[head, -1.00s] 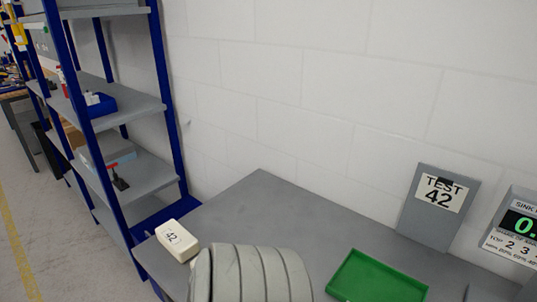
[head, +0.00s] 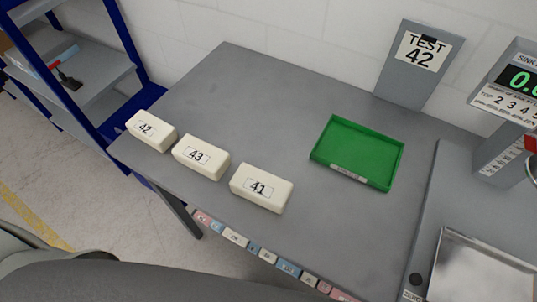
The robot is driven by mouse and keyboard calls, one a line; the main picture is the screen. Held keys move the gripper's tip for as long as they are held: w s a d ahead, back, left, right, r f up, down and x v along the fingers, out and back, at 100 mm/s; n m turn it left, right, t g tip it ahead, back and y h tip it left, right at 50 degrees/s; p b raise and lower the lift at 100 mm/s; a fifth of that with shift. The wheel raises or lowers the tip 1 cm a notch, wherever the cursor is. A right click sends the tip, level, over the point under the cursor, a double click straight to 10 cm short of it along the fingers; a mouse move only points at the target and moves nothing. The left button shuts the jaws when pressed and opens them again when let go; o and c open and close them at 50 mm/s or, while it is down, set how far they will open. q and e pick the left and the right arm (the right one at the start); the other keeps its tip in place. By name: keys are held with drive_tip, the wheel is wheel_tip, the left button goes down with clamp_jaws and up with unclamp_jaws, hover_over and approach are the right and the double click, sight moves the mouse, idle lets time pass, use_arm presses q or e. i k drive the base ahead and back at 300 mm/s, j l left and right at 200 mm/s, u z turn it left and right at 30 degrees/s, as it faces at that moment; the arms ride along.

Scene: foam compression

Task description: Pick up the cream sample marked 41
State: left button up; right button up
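The cream sample marked 41 (head: 262,188) lies on the grey table (head: 250,85) near its front edge. It is the rightmost of three cream blocks in a row. The block marked 43 (head: 202,157) is beside it to the left, and the block marked 42 (head: 151,131) is at the far left of the row. The blocks are apart from one another. Neither of my grippers shows in the head view. A large dark grey shape fills the bottom left of the picture.
A green tray (head: 317,153) sits empty on the table, right of the blocks. A sign reading TEST 42 (head: 421,58) stands at the back. A device with a green display (head: 515,85) and a metal plate (head: 480,268) are at the right. A blue-framed shelf (head: 121,38) stands left.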

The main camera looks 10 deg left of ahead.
sight(271, 192)
drive_tip(key=u, duration=0.45)
drive_tip(key=k+l+u, duration=0.2)
drive_tip(key=k+u, duration=0.2)
drive_tip(key=k+l+u, duration=0.1)
drive_tip(key=k+u, duration=0.75)
drive_tip(key=i+j, duration=0.05)
drive_tip(key=i, duration=0.05)
